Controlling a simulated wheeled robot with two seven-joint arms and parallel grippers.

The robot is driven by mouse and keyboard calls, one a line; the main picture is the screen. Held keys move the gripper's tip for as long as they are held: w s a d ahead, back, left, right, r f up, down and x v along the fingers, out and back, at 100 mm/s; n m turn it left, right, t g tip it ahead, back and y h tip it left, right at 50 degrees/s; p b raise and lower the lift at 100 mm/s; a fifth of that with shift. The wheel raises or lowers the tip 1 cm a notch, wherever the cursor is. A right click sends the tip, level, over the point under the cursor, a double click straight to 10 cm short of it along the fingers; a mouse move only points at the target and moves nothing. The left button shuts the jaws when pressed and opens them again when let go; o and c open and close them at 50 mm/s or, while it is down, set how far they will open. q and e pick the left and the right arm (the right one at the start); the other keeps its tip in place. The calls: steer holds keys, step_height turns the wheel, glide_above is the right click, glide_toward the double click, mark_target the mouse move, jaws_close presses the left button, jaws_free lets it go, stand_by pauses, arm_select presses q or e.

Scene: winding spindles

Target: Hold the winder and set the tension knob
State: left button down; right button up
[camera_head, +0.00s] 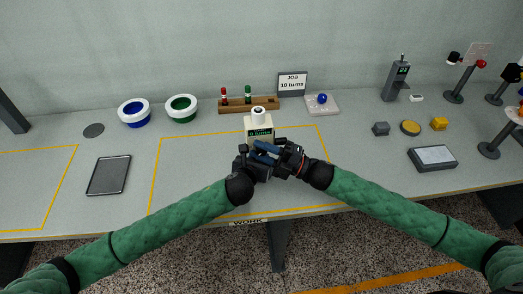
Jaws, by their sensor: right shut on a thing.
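The winder (258,122) is a cream block with a white round top and a dark green label. It stands upright near the middle of the yellow-outlined work area. My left gripper (246,156) and my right gripper (277,151) meet right in front of it and hide its lower part. A dark blue piece (266,147) shows between them. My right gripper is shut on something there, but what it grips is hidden. Whether my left gripper is open or shut does not show. The tension knob cannot be made out.
Behind stand a wooden rack (248,106) with red and green spindles, a sign (292,84) reading "JOB 10 turns" and a tray (331,110) with a blue ball. The mat's sides are clear.

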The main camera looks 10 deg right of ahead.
stand_by(0.4)
steer(key=o, duration=1)
steer(key=shift+c, duration=0.2)
steer(key=shift+n+g+h, duration=0.6)
steer(key=shift+n+h, duration=0.1)
steer(key=shift+h, duration=0.4)
steer(key=r+v, duration=0.1)
steer(key=v, duration=1.1)
steer(key=s+a+f+m+h, duration=0.1)
steer(key=s+f, duration=0.2)
steer(key=f, duration=0.1)
steer(key=s+a+f+m+t+h, duration=0.1)
steer(key=s+f+h, duration=0.1)
steer(key=s+f, duration=0.1)
steer(key=s+a+f+h, duration=0.1)
steer(key=s+f+h, duration=0.1)
steer(key=f, duration=0.3)
steer(key=shift+s+a+f+m+t, duration=0.15)
steer(key=shift+s+m, duration=0.05)
steer(key=shift+s, duration=0.2)
steer(key=shift+s+a+f+m+t, duration=0.15)
steer(key=shift+s+a+m, duration=0.05)
steer(key=shift+s, duration=0.25)
steer(key=s+d+f+m+t+h, duration=0.1)
steer(key=s+f+m+h, duration=0.2)
steer(key=s+f, duration=0.4)
steer(key=shift+s+d+f+h, duration=0.25)
steer(key=shift+f+h, duration=0.3)
steer(key=shift+h, duration=0.25)
